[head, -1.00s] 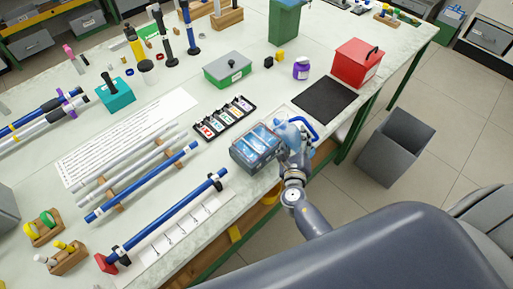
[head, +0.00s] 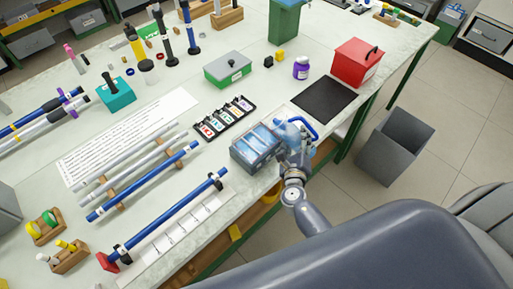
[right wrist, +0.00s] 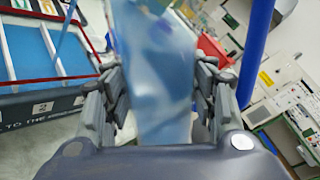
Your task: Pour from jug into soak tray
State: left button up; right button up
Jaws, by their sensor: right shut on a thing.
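The soak tray (head: 242,155) is a dark box at the table's near edge, with light dividers and blue in its compartments. Its labelled wall (right wrist: 40,107) shows at the left of the right wrist view. The jug (head: 287,132) is translucent and pale blue with a blue handle (head: 305,124), close beside the tray's right end. My right gripper (head: 292,152) is shut on the jug, whose body (right wrist: 160,70) shows blurred between the fingers (right wrist: 160,95). A thin blue streak shows over the tray in the wrist view; I cannot tell if it is liquid. My left gripper is not in view.
A row of labelled cards in a black holder (head: 224,122) lies left of the tray. A black mat (head: 324,99) and red box (head: 357,62) are behind the jug. Blue and grey rods (head: 150,182) lie at left. A grey bin (head: 395,147) stands on the floor at right.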

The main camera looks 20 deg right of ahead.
jog(key=shift+r, duration=0.15)
jog(key=shift+d+p, duration=0.1)
jog(key=shift+p, duration=0.35)
jog(key=shift+n, duration=0.3)
jog(key=shift+p, duration=0.3)
jog(key=shift+s, duration=0.1)
jog(key=shift+d+n+p, duration=0.15)
jog(key=shift+n+p, duration=0.15)
dwell(1.0)
jog(key=shift+s+n+g+p, duration=0.1)
jog(key=shift+n+g+p, duration=0.2)
jog(key=shift+p, duration=0.15)
